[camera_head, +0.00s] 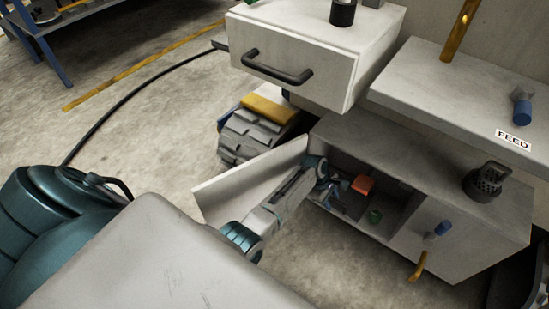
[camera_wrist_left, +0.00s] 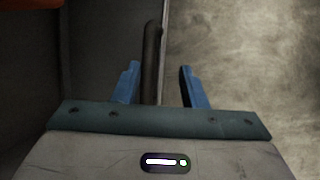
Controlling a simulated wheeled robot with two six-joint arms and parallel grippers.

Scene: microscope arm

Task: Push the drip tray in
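The drip tray seems to be the dark flat piece (camera_head: 345,204) low in the open cabinet, partly hidden by my left arm. In the left wrist view a dark grey surface (camera_wrist_left: 105,50) fills the area left of a pale straight edge, and a black bar-like handle (camera_wrist_left: 151,60) runs along that edge. My left gripper (camera_head: 326,177) is at the cabinet opening. In the left wrist view its two blue fingers (camera_wrist_left: 160,85) are apart, with the bar between them in the picture. I cannot tell whether they touch it. My right gripper is out of view.
The cabinet door (camera_head: 222,190) is swung open behind my left arm. An orange block (camera_head: 362,184) and a green round item (camera_head: 375,216) are inside the cabinet (camera_head: 475,235). A drawer with a black handle (camera_head: 277,68) juts out above. Bare floor (camera_head: 320,250) lies in front.

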